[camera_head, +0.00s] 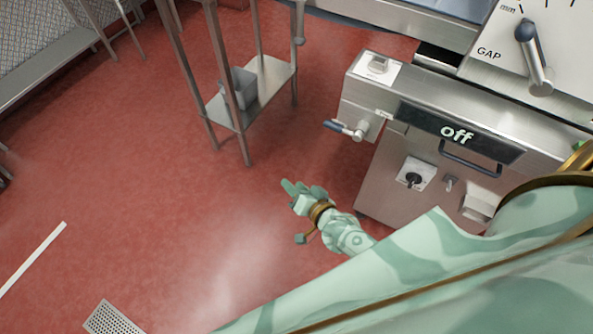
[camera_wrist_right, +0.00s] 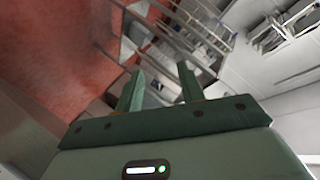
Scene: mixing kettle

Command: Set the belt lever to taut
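A lever with a blue-grey grip (camera_head: 345,130) sticks out to the left from the machine's left end in the head view. No label on it is readable, so I cannot tell for certain that it is the belt lever. My right gripper (camera_head: 296,188) is over the red floor, below and left of that lever and apart from it. In the right wrist view its two green fingers (camera_wrist_right: 160,85) stand apart with nothing between them. The lever cannot be made out in the wrist view. My left gripper is not in view.
The red floor (camera_head: 130,170) at left is mostly clear.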

